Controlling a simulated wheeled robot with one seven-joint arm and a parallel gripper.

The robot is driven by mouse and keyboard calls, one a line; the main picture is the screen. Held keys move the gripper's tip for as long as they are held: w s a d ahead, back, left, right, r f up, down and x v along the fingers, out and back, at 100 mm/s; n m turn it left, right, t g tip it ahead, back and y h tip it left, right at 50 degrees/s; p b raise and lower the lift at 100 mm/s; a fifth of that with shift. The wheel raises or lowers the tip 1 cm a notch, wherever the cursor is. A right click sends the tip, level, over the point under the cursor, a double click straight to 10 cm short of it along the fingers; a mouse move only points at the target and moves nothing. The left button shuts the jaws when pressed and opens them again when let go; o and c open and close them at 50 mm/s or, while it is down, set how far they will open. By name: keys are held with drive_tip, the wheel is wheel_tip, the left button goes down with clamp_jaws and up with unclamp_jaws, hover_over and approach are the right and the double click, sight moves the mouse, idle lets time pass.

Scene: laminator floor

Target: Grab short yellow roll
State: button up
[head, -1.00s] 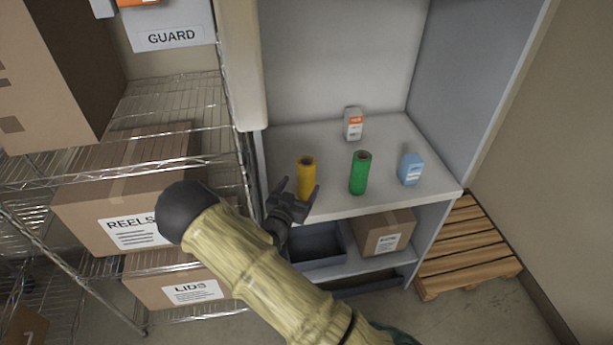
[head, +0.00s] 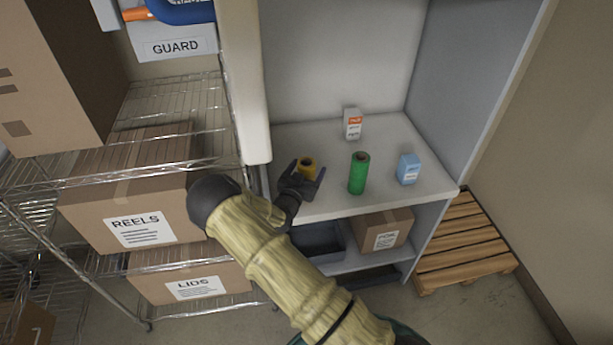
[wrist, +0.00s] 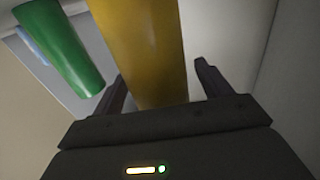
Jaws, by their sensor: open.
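The short yellow roll (head: 307,163) stands upright on the white shelf surface (head: 400,135), near its front left. In the head view my gripper covers its lower part. My gripper (head: 306,174) is open, with one finger on each side of the roll. In the wrist view the yellow roll (wrist: 142,50) stands between the two open fingers of my gripper (wrist: 160,85). I cannot tell whether either finger touches it.
A green roll (head: 358,173) stands upright just right of the yellow roll, and it also shows in the wrist view (wrist: 60,48). A blue bottle (head: 408,169) and a white-and-orange box (head: 352,123) stand farther off. A wire rack (head: 165,170) with cartons is at left.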

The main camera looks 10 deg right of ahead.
drive_tip(key=shift+w+d, duration=0.4)
drive_tip(key=shift+w, duration=0.15)
drive_tip(key=shift+c, duration=0.3)
drive_tip(key=c, duration=1.2)
drive_tip(key=shift+r, duration=0.15)
wheel_tip(320, 180, up, 10)
drive_tip(key=shift+f+b, duration=0.1)
drive_tip(key=shift+b, duration=1.15)
